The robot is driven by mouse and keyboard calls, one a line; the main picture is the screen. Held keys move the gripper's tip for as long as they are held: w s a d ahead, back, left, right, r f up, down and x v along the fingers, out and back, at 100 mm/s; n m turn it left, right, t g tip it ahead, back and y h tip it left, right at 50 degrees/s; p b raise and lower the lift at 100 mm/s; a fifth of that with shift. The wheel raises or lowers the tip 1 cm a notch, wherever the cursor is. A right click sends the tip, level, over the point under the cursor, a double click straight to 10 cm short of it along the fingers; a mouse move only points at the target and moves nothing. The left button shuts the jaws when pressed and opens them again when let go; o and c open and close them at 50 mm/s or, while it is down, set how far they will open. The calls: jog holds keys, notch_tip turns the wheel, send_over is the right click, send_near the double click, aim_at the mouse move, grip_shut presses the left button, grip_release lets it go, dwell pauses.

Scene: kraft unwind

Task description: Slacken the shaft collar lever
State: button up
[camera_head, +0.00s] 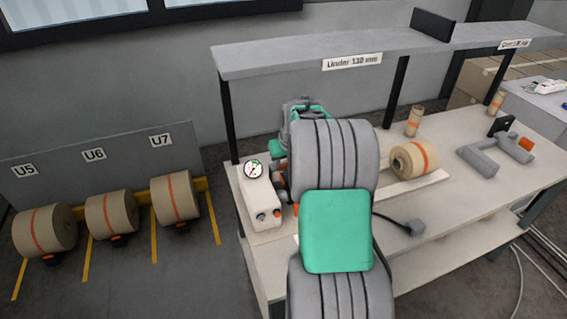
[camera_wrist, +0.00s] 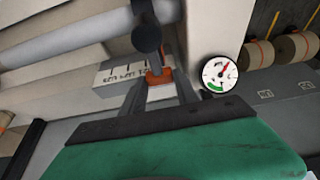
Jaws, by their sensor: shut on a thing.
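In the wrist view, my gripper (camera_wrist: 161,88) reaches up from its dark bar and green body. Its two dark fingers are shut on a small orange lever (camera_wrist: 157,77), which I take for the shaft collar lever. A dark round knob (camera_wrist: 146,39) on a stem stands just above the lever. A pale grey shaft or roller (camera_wrist: 55,42) lies at the left. In the head view my own arm covers most of this spot. The fingers and the lever's angle cannot be made out there.
A white box with a round gauge (camera_head: 254,169) stands left of my arm; the gauge also shows in the wrist view (camera_wrist: 220,74). A kraft roll (camera_head: 414,158) lies on the bench (camera_head: 440,225) at right. A shelf (camera_head: 370,50) spans above. Floor rolls (camera_head: 112,215) stand left.

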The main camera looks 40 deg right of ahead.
grip_shut()
dwell(0.8)
